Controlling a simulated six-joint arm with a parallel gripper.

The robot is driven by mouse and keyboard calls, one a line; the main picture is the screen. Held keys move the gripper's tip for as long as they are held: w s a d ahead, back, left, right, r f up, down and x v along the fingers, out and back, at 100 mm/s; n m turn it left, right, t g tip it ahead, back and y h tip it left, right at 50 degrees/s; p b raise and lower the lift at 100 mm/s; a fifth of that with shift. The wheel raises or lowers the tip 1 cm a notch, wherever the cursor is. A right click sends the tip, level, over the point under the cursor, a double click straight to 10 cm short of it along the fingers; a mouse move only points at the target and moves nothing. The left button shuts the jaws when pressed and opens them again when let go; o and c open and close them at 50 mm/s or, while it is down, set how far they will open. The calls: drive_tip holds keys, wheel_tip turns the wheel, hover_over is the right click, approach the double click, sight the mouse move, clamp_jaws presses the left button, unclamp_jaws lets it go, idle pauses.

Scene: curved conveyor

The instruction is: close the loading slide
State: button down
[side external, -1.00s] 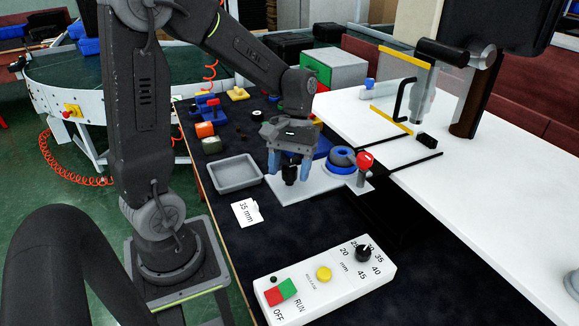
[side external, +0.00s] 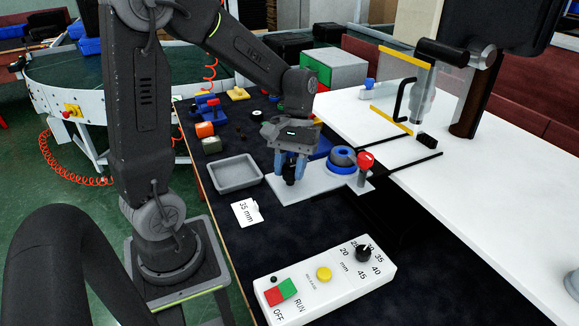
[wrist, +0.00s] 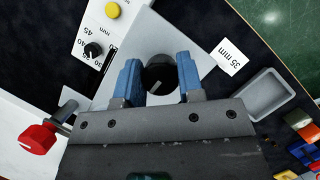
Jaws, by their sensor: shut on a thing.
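The loading slide is a light grey plate (side external: 318,183) on the dark bench, its far end beside the white machine table. A black knob (side external: 290,178) stands on its near left end; it also shows in the wrist view (wrist: 158,72). My gripper (side external: 291,168) points down with its blue fingers on both sides of the knob, shut on it. In the wrist view my gripper (wrist: 159,80) has one finger left and one right of the knob. A blue ring (side external: 342,157) sits at the slide's far end.
A red-knobbed lever (side external: 365,161) stands right beside the blue ring. A grey tray (side external: 236,174) and a 35 mm card (side external: 246,212) lie left of the slide. The control box (side external: 325,284) is in front. Dark bench between box and slide is clear.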

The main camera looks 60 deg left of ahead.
sight(343, 151)
drive_tip(key=w, duration=1.3)
drive_tip(key=shift+w, duration=0.25)
drive_tip(key=c, duration=0.7)
unclamp_jaws()
drive_tip(key=shift+c, duration=0.2)
drive_tip(key=v, duration=1.4)
drive_tip(key=shift+s, duration=0.1)
drive_tip(key=shift+c, duration=0.2)
